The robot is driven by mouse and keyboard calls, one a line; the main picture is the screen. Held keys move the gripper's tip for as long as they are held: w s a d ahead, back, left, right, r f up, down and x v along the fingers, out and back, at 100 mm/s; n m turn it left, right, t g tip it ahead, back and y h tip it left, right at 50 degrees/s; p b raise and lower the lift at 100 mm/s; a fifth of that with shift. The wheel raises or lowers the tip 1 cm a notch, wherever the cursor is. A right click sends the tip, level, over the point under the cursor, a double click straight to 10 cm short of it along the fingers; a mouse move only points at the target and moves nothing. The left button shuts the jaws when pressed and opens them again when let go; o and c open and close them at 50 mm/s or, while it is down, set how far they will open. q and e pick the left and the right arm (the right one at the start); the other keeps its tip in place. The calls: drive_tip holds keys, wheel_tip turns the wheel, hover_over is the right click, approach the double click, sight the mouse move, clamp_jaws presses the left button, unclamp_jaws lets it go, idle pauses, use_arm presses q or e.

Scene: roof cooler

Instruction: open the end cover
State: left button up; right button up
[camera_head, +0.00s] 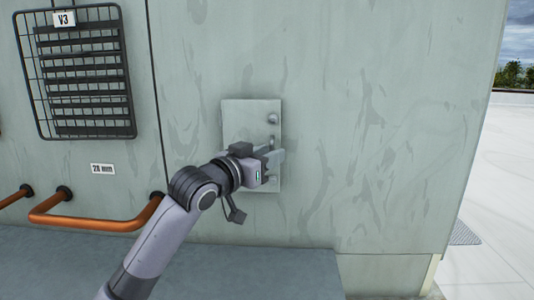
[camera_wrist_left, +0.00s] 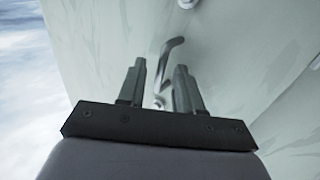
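The end cover (camera_head: 240,109) is a small pale rectangular plate on the grey-green wall of the unit, and it sits flat there. A round metal fastener (camera_head: 272,119) shows near its upper right corner, and another (camera_head: 273,180) lower down. My left gripper (camera_head: 274,156) is in front of the cover's right part and hides some of it. In the left wrist view, my left gripper's fingers (camera_wrist_left: 160,68) are apart. A bent metal handle (camera_wrist_left: 171,46) shows between and beyond them, with gaps visible to the fingers. My right gripper is in neither view.
A black wire grille (camera_head: 85,75) marked V3 hangs at upper left. A "28 mm" label (camera_head: 103,169) and copper pipes (camera_head: 100,225) are below it. The wall right of the cover is clear. The wall ends at right, with pale roof (camera_head: 500,180) beyond.

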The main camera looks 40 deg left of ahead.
use_arm(q)
drive_tip(key=shift+c, duration=0.4)
clamp_jaws()
idle(1.1)
